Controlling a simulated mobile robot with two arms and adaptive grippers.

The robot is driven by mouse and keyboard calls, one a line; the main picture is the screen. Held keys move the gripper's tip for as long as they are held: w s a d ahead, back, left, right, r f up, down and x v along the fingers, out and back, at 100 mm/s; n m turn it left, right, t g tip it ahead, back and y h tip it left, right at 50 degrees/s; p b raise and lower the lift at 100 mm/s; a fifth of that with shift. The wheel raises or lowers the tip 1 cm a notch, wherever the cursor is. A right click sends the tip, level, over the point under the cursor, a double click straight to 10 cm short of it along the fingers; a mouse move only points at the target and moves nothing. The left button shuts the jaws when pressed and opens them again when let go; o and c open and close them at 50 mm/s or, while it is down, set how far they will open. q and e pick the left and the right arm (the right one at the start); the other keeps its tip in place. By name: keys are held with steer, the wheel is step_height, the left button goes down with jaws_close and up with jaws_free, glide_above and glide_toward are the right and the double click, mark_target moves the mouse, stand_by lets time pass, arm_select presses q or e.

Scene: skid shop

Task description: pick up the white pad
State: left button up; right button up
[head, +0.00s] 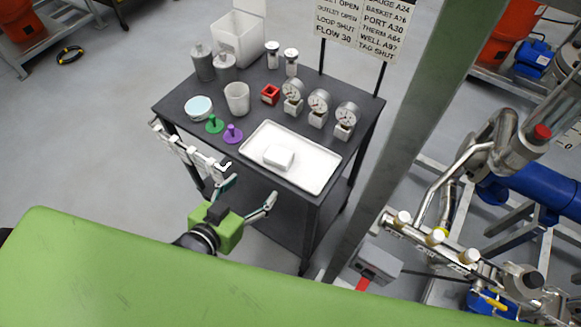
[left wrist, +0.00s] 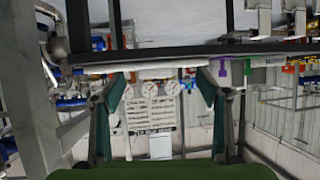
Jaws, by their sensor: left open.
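The white pad (head: 279,156) is a small white block lying in the white tray (head: 318,179) on the dark cart's top. My left gripper (head: 250,188) is open and empty, in front of the cart's near edge and apart from the pad. In the left wrist view its two fingers (left wrist: 162,84) stand wide apart, with a pale tray edge (left wrist: 165,73) beyond them. I cannot make out the pad there. My right gripper is not in view.
The dark cart (head: 173,106) also carries three gauges (head: 318,101), a red block (head: 270,95), a white cup (head: 237,98), a bowl (head: 198,108), and green (head: 214,125) and purple (head: 232,134) pieces.

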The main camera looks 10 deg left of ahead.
mark_target(275, 160)
arm_select(q)
steer(key=w+d, duration=0.1)
steer(key=w, duration=0.1)
steer(key=w+d, duration=0.1)
steer(key=w, duration=0.1)
steer(key=w+r+p, duration=0.1)
steer(key=w, duration=0.2)
steer(key=shift+d, duration=0.4)
steer(key=shift+w+d+f+t+p, duration=0.1)
steer(key=shift+w+f+t+p, duration=0.05)
steer(key=shift+w, duration=0.25)
steer(key=shift+w+f+t+p, duration=0.1)
steer(key=shift+w+t+p, duration=0.05)
steer(key=shift+w, duration=0.2)
steer(key=p+x, duration=0.1)
steer(key=x, duration=0.3)
steer(key=shift+w+d+f, duration=0.1)
steer(key=c, duration=1)
